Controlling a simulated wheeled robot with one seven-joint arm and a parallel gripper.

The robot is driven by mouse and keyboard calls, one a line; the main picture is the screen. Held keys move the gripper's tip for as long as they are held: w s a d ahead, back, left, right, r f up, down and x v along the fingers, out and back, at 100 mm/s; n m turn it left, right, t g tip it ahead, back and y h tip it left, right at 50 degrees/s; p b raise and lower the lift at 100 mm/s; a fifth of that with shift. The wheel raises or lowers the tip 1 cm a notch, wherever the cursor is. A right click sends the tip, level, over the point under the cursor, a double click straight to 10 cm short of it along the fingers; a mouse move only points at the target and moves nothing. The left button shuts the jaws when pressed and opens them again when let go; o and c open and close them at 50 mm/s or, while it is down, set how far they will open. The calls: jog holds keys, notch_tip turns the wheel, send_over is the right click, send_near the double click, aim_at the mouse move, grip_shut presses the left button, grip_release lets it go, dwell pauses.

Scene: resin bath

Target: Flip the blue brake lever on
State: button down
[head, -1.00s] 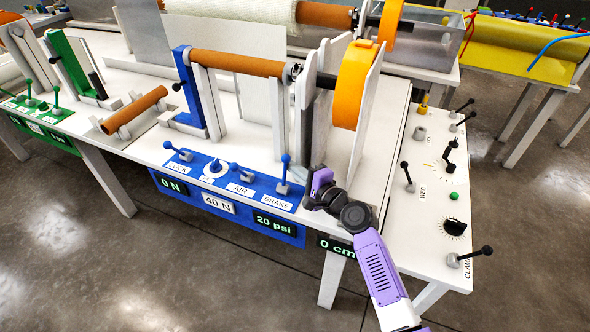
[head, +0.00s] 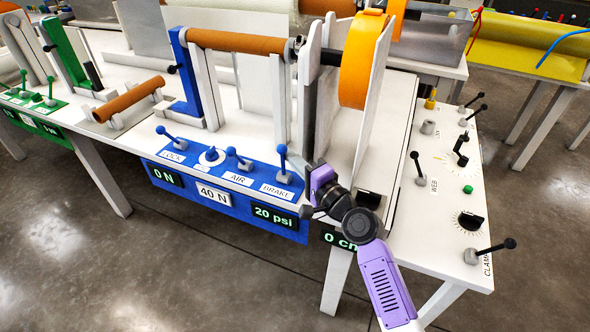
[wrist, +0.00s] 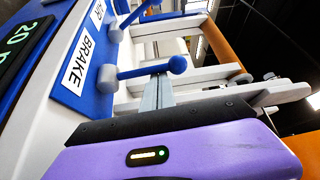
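The blue brake lever (head: 282,160) stands nearly upright at the right end of the blue panel, above the BRAKE label (head: 277,191). In the wrist view the brake lever (wrist: 150,70) has a round blue knob and a grey base, close beyond the gripper's dark edge. My purple gripper (head: 314,187) is just right of the lever, near the table's front edge. The lever appears outside the gripper, with no clear contact. My gripper's body (wrist: 180,150) fills the bottom of the wrist view.
Blue AIR (head: 238,158) and LOCK (head: 172,138) levers and a round knob (head: 211,155) share the panel. Displays below read 0 N, 40 N and 20 psi. An upright plate and an orange roll (head: 360,62) rise behind my gripper. A white side table (head: 440,225) with black levers is at right.

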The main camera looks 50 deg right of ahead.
jog(key=a+f+n+t+b, duration=0.1)
jog(key=n+b, duration=0.1)
jog(key=b, duration=0.3)
jog(key=shift+s+a, duration=0.15)
jog(key=shift+s, duration=0.05)
jog(key=b, duration=0.1)
jog(key=a+n+b, duration=0.1)
jog(key=shift+s+r+n+t+b, duration=0.1)
jog(key=shift+s+n+t+b, duration=0.05)
jog(key=shift+n+t+b, duration=0.2)
jog(key=shift+s+a+r+b, duration=0.15)
jog(key=shift+a+b, duration=0.1)
jog(key=shift+b, duration=0.25)
jog(key=shift+a, duration=0.15)
